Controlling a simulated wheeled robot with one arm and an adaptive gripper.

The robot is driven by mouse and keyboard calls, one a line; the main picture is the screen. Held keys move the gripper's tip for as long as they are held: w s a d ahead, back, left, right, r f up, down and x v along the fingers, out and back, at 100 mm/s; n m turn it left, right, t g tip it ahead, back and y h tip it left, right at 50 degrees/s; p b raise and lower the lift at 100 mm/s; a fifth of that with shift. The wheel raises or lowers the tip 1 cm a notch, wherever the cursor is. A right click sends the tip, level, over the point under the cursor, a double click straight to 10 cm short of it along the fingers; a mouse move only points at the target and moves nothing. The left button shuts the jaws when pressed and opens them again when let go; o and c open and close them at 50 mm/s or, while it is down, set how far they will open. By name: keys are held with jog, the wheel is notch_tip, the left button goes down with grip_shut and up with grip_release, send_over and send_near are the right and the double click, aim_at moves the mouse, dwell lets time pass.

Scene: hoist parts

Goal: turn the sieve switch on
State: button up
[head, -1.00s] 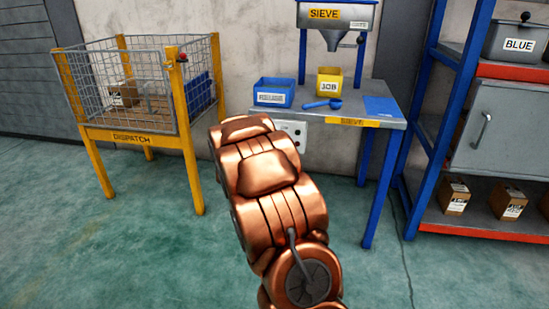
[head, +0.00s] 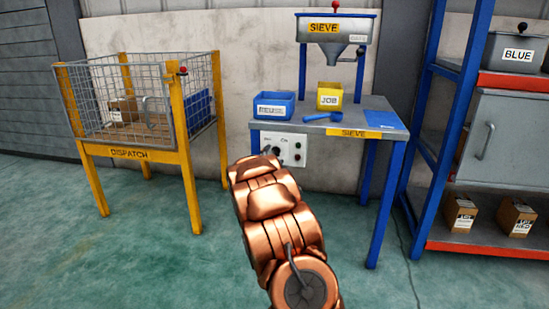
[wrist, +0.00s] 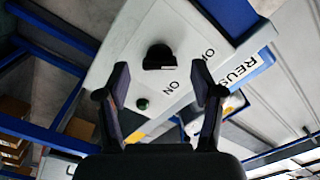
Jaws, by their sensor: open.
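The sieve switch is a round black knob (wrist: 158,57) on a pale switch panel; the printed words OFF and ON stand beside it in the wrist view. I cannot tell for sure which word it points to.
The sieve table (head: 392,128) carries a blue REUSE bin (head: 273,111), a yellow JOB bin (head: 329,96), a blue scoop (head: 320,117) and the sieve hopper (head: 335,52). A yellow DISPATCH cage (head: 143,155) stands left, a blue rack (head: 449,118) right. Floor between is clear.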

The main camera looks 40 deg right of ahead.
jog(key=shift+b+x, duration=0.3)
jog(key=shift+x, duration=0.85)
jog(key=c, duration=1.1)
